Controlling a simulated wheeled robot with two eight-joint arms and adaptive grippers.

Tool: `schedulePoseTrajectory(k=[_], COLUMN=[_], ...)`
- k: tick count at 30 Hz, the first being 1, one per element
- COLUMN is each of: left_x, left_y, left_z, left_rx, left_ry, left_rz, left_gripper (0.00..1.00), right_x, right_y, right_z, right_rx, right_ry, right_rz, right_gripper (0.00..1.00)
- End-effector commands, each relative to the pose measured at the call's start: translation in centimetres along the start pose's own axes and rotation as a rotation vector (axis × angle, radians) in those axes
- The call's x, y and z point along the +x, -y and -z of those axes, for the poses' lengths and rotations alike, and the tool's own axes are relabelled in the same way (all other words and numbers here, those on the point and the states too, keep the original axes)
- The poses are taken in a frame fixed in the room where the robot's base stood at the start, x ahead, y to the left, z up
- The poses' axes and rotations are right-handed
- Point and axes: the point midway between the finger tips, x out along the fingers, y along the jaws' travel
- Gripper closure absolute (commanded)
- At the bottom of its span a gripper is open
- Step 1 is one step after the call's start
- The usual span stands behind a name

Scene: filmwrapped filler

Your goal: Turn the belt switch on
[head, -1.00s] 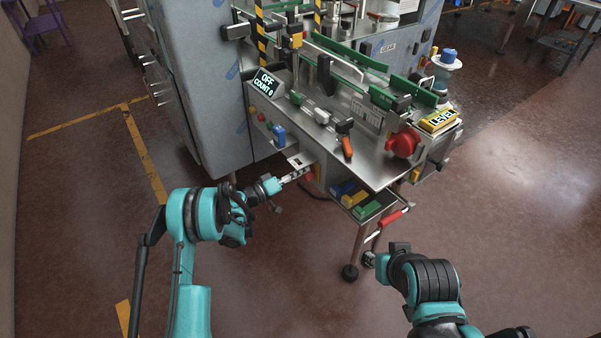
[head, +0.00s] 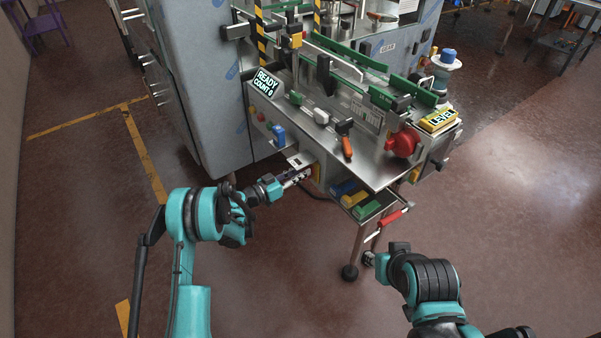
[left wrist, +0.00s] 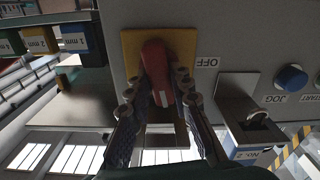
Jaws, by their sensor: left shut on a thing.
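A red switch handle (left wrist: 158,72) sits on a yellow plate (left wrist: 186,42) in the left wrist view, with an "OFF" label (left wrist: 208,62) to its right. My left gripper (head: 300,175) is at the lower front of the machine; its fingers (left wrist: 160,98) are shut on the red handle, one on each side. In the head view the gripper hides the handle. No label naming a belt switch is legible. My right gripper (head: 369,259) is low beside the stand's leg, away from the panel; its jaw opening is unclear.
Beside the red handle are a "No. 2" metal box (left wrist: 246,128) and a blue button (left wrist: 291,78) near "START" and "JOG" labels. A shelf of coloured blocks (head: 366,210) and a red-handled bar (head: 390,218) are right of my left gripper. Floor in front is open.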

Motion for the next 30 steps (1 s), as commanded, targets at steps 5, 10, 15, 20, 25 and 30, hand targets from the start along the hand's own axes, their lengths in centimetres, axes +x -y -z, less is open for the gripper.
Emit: schedulePoseTrajectory(k=[5,10,15,20,25,30], left_x=[-0.01,-0.01,-0.01,-0.02,-0.02,-0.02], left_y=[-0.03,-0.06,-0.07,-0.07,-0.07,-0.07], left_z=[-0.04,-0.04,-0.05,-0.05,-0.06,-0.06], left_rx=[0.105,0.172,0.206,0.216,0.217,0.216], left_ry=[0.001,0.001,0.001,0.001,0.001,0.001], left_rz=[0.000,0.000,0.000,0.000,0.000,0.000], left_gripper=[1.00,1.00,1.00,1.00,1.00,0.69], right_x=[0.01,0.01,0.01,0.01,0.01,0.01], right_y=[0.00,0.00,0.00,0.00,0.00,0.00], right_z=[0.00,0.00,-0.01,0.00,-0.01,0.00], right_rx=[0.000,0.000,0.000,0.000,0.000,0.000], right_ry=[0.000,0.000,0.000,0.000,0.000,0.000], right_rz=[0.000,0.000,0.000,0.000,0.000,0.000], right_gripper=[0.70,0.70,0.70,0.70,0.70,0.70])
